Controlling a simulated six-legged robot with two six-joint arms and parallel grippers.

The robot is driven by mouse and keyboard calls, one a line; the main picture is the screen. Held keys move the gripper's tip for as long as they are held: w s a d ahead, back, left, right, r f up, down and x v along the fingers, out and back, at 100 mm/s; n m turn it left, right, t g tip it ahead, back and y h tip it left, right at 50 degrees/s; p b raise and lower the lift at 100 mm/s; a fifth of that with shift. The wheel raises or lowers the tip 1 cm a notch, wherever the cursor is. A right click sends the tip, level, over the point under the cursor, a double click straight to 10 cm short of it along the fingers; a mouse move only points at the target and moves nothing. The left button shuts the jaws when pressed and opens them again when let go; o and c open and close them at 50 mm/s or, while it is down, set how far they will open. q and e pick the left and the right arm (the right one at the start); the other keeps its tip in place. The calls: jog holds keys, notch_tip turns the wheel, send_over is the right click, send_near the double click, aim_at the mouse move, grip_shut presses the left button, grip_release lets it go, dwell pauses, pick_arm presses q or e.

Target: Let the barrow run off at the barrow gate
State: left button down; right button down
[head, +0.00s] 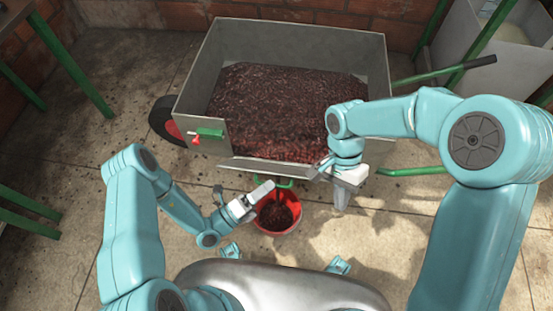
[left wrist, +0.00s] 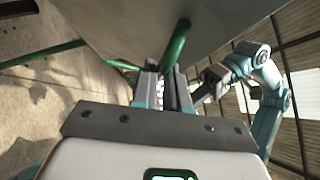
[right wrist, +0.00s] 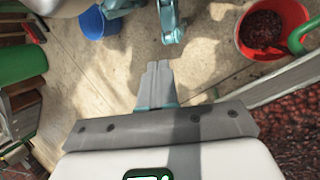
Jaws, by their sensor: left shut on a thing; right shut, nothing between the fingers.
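The grey barrow (head: 215,65) is full of dark red pulp (head: 285,105). A sloping grey lip (head: 262,164) runs along its near edge; I cannot tell how far the gate there stands open. A green handle (head: 286,183) sits below the lip. My left gripper (head: 266,188) is shut on this handle, whose green bar (left wrist: 177,45) shows at the fingers in the left wrist view. My right gripper (head: 341,203) is shut and empty, pointing down to the right of the lip. A red bucket (head: 262,219) with dark red pulp inside stands on the floor under the handle.
A green latch (head: 210,133) and a red part are on the barrow's near left side. A green barrow handle (head: 445,73) reaches right, behind my right arm. Green-legged stands are at the left. A blue bucket (right wrist: 97,24) shows in the right wrist view. Floor at left is open.

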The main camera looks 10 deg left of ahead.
jog(key=shift+n+t+h, duration=0.3)
jog(key=shift+n+t, duration=0.3)
jog(key=shift+t, duration=0.1)
jog(key=w+a+r, duration=0.1)
jog(key=w, duration=0.1)
jog(key=w+a+r, duration=0.4)
jog(key=shift+w+a+r, duration=0.15)
jog(key=shift+w+a, duration=0.05)
jog(key=shift+w, duration=0.05)
jog(key=w+a+r+n+t+y, duration=0.25)
jog(key=w+a+n, duration=0.4)
jog(key=a, duration=0.45)
send_near(276, 171)
notch_tip(276, 171, down, 4)
jog(key=w, duration=0.3)
jog(key=shift+s+a+f+m, duration=0.1)
jog(key=shift+s+f+m, duration=0.15)
jog(key=shift+s, duration=0.35)
jog(key=shift+s+a+f+m, duration=0.1)
jog(key=shift+s+f, duration=0.2)
jog(key=shift+s, duration=0.25)
pick_arm(q)
jog(key=shift+w+f, duration=0.2)
jog(key=shift+f, duration=0.15)
pick_arm(e)
jog(key=shift+s+f, duration=0.4)
jog(key=shift+s, duration=0.2)
